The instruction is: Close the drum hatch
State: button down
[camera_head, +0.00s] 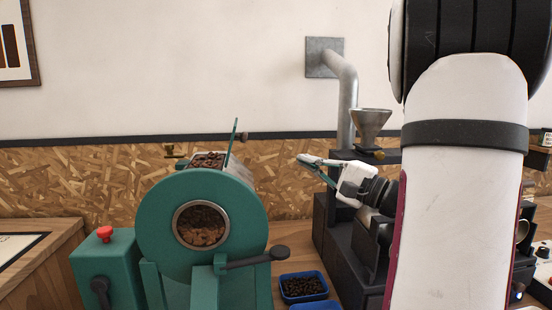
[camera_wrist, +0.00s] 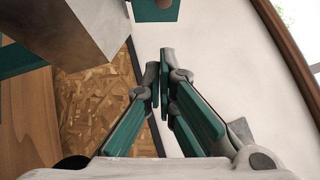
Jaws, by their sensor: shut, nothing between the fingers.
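The green drum roaster (camera_head: 155,215) stands left of centre in the head view, with a round front window showing beans. Its drum hatch (camera_head: 233,143) is a thin green plate standing raised, tilted slightly, at the right edge of the top opening, where beans show. A dark knob (camera_head: 244,136) sticks out from its right side. My gripper (camera_head: 300,161) is shut and empty, right of the hatch and apart from it, pointing left. In the wrist view the shut fingers (camera_wrist: 160,62) point up; a green plate with a round grey knob (camera_wrist: 150,10), probably the hatch, lies beyond them.
A black machine with a metal funnel (camera_head: 371,124) and a grey pipe (camera_head: 348,90) stands behind my gripper. A blue tray of beans (camera_head: 303,287) sits below. Open air lies between hatch and gripper.

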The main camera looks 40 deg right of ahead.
jog(key=w+a+r, duration=0.1)
jog(key=w+a, duration=0.1)
jog(key=w, duration=0.3)
jog(key=w+a+r+p, duration=0.1)
jog(key=w+a+r, duration=0.1)
jog(key=w, duration=0.3)
jog(key=shift+a, duration=0.65)
